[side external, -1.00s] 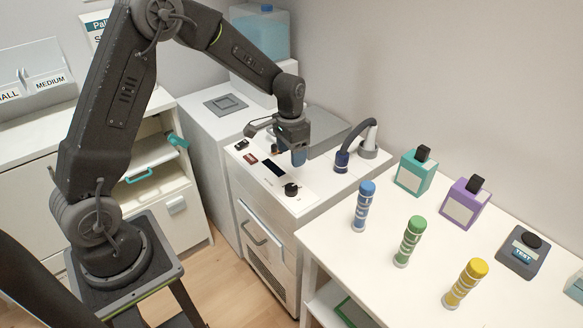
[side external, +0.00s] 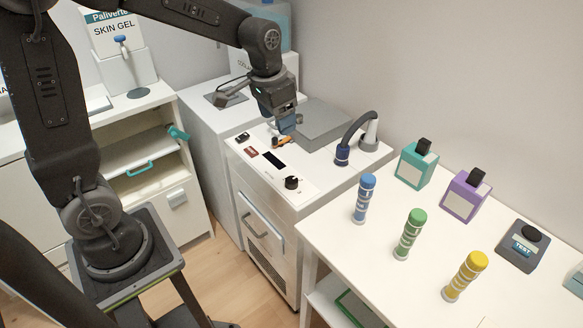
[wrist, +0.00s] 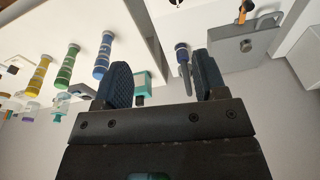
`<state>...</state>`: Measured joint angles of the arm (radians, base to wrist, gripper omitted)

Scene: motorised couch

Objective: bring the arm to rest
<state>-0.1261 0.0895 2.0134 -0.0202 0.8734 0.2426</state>
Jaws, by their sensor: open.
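My gripper (side external: 286,126) is in the air above the back part of the white machine's control panel (side external: 272,165), in front of a grey lid. It appears clear of the panel, though the exact gap is hard to judge. In the wrist view my gripper (wrist: 163,75) shows two dark blue padded fingers spread apart, with nothing held between them. The fingers partly cover the things beyond them in that view.
A hose handpiece (side external: 343,154) stands right of the gripper. The white table (side external: 430,245) holds blue (side external: 364,199), green (side external: 409,234) and yellow (side external: 465,276) tubes, teal (side external: 415,166) and purple (side external: 464,196) bottles, and a test device (side external: 523,247). A skin gel dispenser (side external: 122,60) stands at back left.

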